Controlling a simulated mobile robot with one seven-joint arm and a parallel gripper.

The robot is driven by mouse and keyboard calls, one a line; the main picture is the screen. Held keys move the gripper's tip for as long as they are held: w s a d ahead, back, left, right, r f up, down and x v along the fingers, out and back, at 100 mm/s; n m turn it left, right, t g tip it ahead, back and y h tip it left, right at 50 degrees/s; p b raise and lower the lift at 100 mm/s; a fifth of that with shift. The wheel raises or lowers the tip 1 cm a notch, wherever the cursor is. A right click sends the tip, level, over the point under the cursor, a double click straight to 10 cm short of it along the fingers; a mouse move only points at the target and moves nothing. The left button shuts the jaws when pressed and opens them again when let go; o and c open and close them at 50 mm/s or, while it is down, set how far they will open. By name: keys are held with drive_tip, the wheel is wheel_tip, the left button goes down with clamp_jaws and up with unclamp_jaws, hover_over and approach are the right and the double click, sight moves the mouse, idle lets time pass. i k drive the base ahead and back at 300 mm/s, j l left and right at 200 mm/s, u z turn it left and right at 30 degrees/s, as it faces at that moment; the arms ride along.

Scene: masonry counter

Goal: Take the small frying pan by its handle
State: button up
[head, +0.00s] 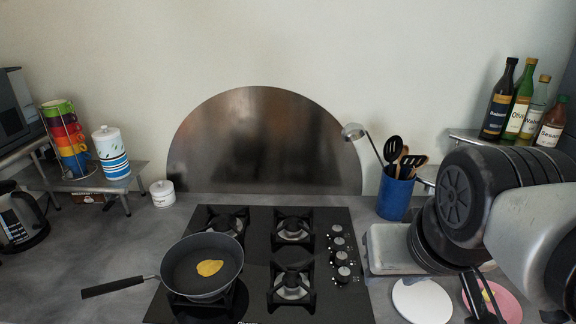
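The small frying pan (185,272) is dark inside with a grey outer wall. It sits on the front left burner of the black gas hob. A yellow piece of food (209,267) lies in it. Its black handle (112,287) points left, out past the hob's edge over the grey counter. My arm comes in from the right edge, and dark parts at its lower end, which look like my gripper (516,306), are at the bottom right, far from the pan. Nothing touches the handle.
The hob (257,250) has knobs on its right. A blue utensil pot (394,197) stands behind right, with bottles (497,103) on a shelf. A white plate (421,301) and pink plate (505,303) lie front right. A kettle (20,219) stands far left. Counter around the handle is clear.

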sight(178, 271)
drive_tip(key=k+j+u, duration=0.15)
drive_tip(key=j+u, duration=0.25)
drive_tip(key=j, duration=0.3)
drive_tip(key=j+u, duration=0.35)
drive_tip(key=j, duration=0.35)
drive_tip(key=j+u, duration=0.4)
drive_tip(key=j, duration=0.35)
